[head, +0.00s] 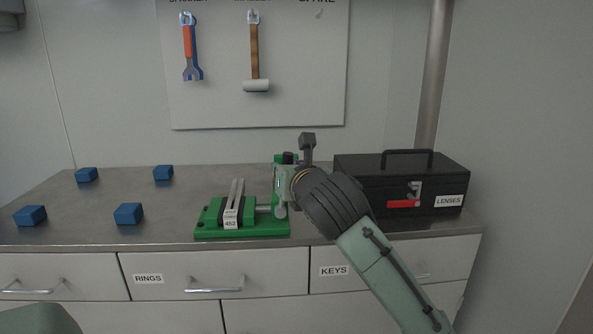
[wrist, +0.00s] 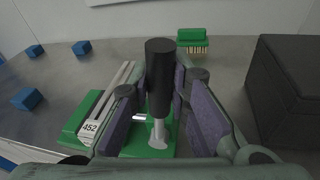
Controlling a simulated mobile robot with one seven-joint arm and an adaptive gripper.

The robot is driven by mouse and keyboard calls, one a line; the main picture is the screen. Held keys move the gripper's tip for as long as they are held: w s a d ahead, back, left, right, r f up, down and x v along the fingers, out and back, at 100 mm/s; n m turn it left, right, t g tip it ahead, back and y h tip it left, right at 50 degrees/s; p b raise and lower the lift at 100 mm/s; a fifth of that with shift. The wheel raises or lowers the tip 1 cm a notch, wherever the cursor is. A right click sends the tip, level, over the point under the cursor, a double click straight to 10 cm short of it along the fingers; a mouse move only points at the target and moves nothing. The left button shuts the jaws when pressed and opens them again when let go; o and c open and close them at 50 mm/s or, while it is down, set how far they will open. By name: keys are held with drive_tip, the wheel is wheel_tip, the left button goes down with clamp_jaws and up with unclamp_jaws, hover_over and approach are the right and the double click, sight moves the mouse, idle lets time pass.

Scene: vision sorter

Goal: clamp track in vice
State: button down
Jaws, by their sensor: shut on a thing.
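The green vice (head: 245,232) stands on the worktop and also shows in the wrist view (wrist: 72,128). The track (head: 238,188), a pair of pale metal rails labelled 452, lies between its jaws; it also shows in the wrist view (wrist: 115,88). I cannot tell whether the jaws press tightly on it. My gripper (head: 281,185) is at the vice's right end. In the wrist view its purple-padded fingers (wrist: 163,92) are shut on the black handle (wrist: 160,70) of the vice's grey lever (wrist: 158,132). The handle points up.
Several blue blocks (head: 128,213) sit on the left of the worktop (head: 150,240). A black toolbox (head: 350,190) labelled LENSES stands to the right, close to my arm. A green brush (wrist: 194,36) lies behind the vice. A spanner (head: 188,45) and mallet (head: 255,60) hang on the wall board.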

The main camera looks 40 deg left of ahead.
drive_tip(key=shift+s+a+n, duration=0.45)
drive_tip(key=shift+s+n, duration=0.15)
drive_tip(key=shift+n, duration=0.1)
drive_tip(key=shift+s+a, duration=0.1)
drive_tip(key=shift+s, duration=0.05)
drive_tip(key=c, duration=1.5)
unclamp_jaws()
drive_tip(key=shift+a, duration=0.1)
drive_tip(key=shift+d+r, duration=0.1)
drive_tip(key=shift+d, duration=0.2)
drive_tip(key=v, duration=1.1)
drive_tip(key=shift+s+d+r, duration=0.1)
drive_tip(key=shift+s+r, duration=0.1)
drive_tip(key=shift+s, duration=0.15)
